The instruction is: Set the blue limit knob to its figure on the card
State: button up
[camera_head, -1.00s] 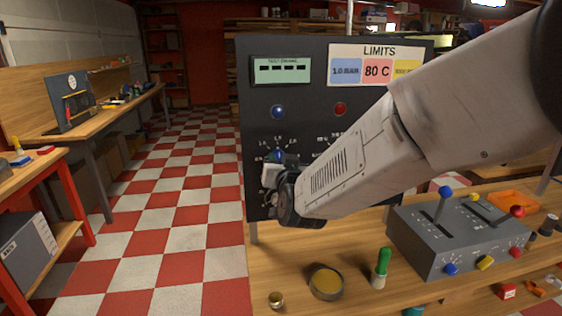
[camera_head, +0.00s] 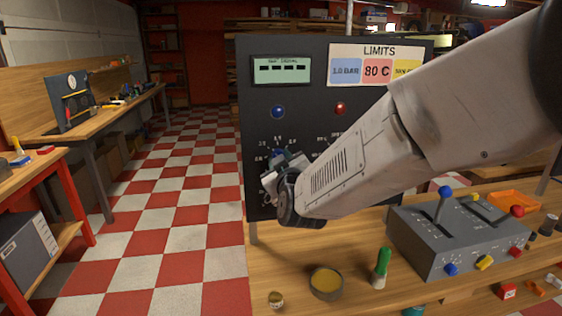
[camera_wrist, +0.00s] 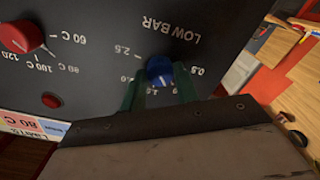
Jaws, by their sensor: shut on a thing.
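The blue limit knob (camera_wrist: 160,70) sits on the dark panel beside the words LOW BAR, which appear upside down in the wrist view. My gripper (camera_wrist: 158,86) is shut on it, one green finger on each side. A white pointer mark shows on the knob's lower edge. The figures 2.5 and 0.5 are readable around it; those between are partly hidden by the fingers. In the head view my gripper (camera_head: 279,166) is at the panel and mostly covers the knob. The LIMITS card (camera_head: 378,51) shows 1.0 BAR on blue and 80 C on red.
A red knob (camera_wrist: 20,36) with a temperature scale is beside the blue one. Blue (camera_head: 278,112) and red (camera_head: 340,109) lamps and a display (camera_head: 282,69) are above. A grey lever box (camera_head: 450,240), a green-handled tool (camera_head: 381,268) and a round tin (camera_head: 326,283) stand on the bench.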

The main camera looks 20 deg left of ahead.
jog(key=shift+n, duration=0.8)
jog(key=o, duration=1)
jog(key=shift+c, duration=0.2)
jog(key=v, duration=0.7)
jog(key=shift+s+d, duration=0.2)
jog(key=shift+s, duration=0.15)
